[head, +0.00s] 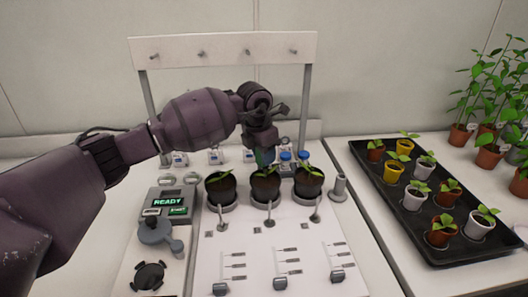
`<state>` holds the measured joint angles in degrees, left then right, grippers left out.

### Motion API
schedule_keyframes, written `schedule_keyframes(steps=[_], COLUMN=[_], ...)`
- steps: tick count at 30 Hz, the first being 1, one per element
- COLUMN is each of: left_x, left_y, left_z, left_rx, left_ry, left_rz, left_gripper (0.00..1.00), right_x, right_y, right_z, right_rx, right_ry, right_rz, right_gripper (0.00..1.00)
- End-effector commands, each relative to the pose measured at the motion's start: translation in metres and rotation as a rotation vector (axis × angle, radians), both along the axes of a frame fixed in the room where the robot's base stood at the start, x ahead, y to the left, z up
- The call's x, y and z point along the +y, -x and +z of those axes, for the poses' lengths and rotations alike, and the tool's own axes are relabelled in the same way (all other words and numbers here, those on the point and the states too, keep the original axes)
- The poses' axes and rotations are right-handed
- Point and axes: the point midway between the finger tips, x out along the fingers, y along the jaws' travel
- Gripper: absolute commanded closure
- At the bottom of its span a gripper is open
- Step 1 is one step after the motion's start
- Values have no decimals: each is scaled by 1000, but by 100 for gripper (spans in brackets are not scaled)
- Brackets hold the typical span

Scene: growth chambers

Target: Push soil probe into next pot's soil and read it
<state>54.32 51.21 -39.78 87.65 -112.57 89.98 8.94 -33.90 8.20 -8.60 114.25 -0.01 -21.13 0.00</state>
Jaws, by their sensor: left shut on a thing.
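Three dark pots of soil with small seedlings stand in a row on the white station: a left pot (220,188), a middle pot (266,187) and a right pot (308,181). My left gripper (263,143) is above and behind the middle pot, shut on what looks like the soil probe (265,157). Only a green-teal part of it shows below the fingers. Its tip is hidden or too small to see, so I cannot tell whether it touches the soil. A grey reader (168,203) at the left shows "READY". My right gripper is out of view.
Blue-capped bottles (285,157) stand close behind the pots. A white peg board (225,48) rises at the back. A black tray (415,215) of potted seedlings is at the right.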

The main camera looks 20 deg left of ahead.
Motion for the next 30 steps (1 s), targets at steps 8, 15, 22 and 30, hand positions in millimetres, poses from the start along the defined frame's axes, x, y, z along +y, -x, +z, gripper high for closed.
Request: schedule_keyframes(steps=[8,15,22,30], left_x=[0,0,0,0], left_y=[0,0,0,0], left_z=[0,0,0,0], left_rx=[-1,0,0,1], left_ry=[0,0,0,0], left_rz=[0,0,0,0], left_gripper=[92,59,36,36], right_x=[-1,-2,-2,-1], right_y=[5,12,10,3], right_z=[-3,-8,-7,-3], right_rx=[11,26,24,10], right_ry=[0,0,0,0], right_rz=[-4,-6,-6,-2], right_gripper=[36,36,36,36])
